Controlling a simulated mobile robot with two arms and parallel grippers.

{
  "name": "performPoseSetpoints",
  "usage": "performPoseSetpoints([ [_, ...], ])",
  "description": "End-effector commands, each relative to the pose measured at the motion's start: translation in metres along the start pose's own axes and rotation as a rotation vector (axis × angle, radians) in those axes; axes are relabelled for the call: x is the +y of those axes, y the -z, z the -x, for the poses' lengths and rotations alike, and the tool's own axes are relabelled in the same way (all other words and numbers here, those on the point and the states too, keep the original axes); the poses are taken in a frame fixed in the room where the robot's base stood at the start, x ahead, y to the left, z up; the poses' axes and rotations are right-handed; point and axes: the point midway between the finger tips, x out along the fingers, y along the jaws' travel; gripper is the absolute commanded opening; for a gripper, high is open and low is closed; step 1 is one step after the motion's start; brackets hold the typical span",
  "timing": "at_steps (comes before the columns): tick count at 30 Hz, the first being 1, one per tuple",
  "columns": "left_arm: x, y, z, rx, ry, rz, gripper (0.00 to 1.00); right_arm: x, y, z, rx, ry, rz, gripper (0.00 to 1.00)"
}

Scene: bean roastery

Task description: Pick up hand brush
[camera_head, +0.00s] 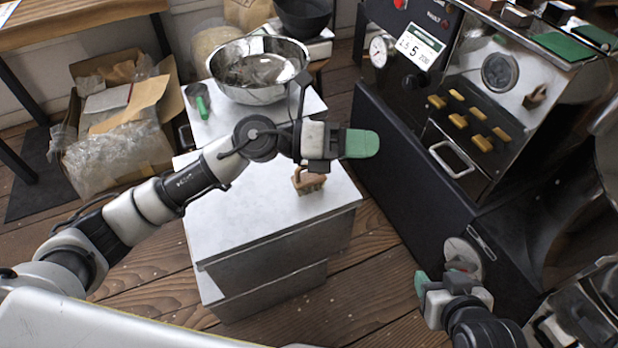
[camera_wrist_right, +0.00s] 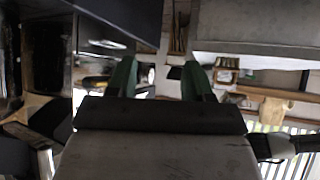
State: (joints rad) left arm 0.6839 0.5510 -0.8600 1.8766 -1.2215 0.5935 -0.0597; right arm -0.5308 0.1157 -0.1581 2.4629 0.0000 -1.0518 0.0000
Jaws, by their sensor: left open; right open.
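The hand brush (camera_head: 309,182), a small brown wooden block with a short upright handle, stands on the white top of a low cabinet (camera_head: 250,225), near its right side. My left gripper (camera_head: 362,143) has green fingertips and hangs above and to the right of the brush, apart from it and empty. From this angle its fingers overlap, so the gap is hard to see. My right gripper (camera_head: 440,276) is low at the right, beside the dark machine, away from the brush. In the right wrist view its two green fingers (camera_wrist_right: 158,78) are apart with nothing between them.
A steel bowl (camera_head: 258,70) and a green-handled scoop (camera_head: 202,106) are at the cabinet's back. The roasting machine (camera_head: 465,110) stands close on the right. A cardboard box (camera_head: 150,145) with plastic wrap is at the left. The cabinet top around the brush is clear.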

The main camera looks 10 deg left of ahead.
Motion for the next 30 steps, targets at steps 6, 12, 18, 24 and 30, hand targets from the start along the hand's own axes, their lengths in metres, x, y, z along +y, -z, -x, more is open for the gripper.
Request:
performPoseSetpoints([
  [6,0.063,0.001,0.050,0.487,-0.359,-0.276,0.45,-0.003,0.020,-0.001,0.110,0.007,0.001,0.51],
  [12,0.097,-0.018,0.113,0.761,-0.637,-0.352,0.45,-0.004,0.031,0.000,0.177,0.011,0.002,0.51],
  [18,0.111,-0.021,0.134,0.845,-0.730,-0.356,0.45,-0.006,0.039,-0.001,0.233,0.014,0.002,0.51],
  [24,0.134,-0.003,0.119,0.846,-0.728,-0.355,0.45,-0.009,0.061,0.001,0.394,0.024,0.002,0.51],
  [30,0.145,0.006,0.111,0.844,-0.728,-0.355,0.45,-0.011,0.074,0.004,0.491,0.029,0.002,0.51],
])
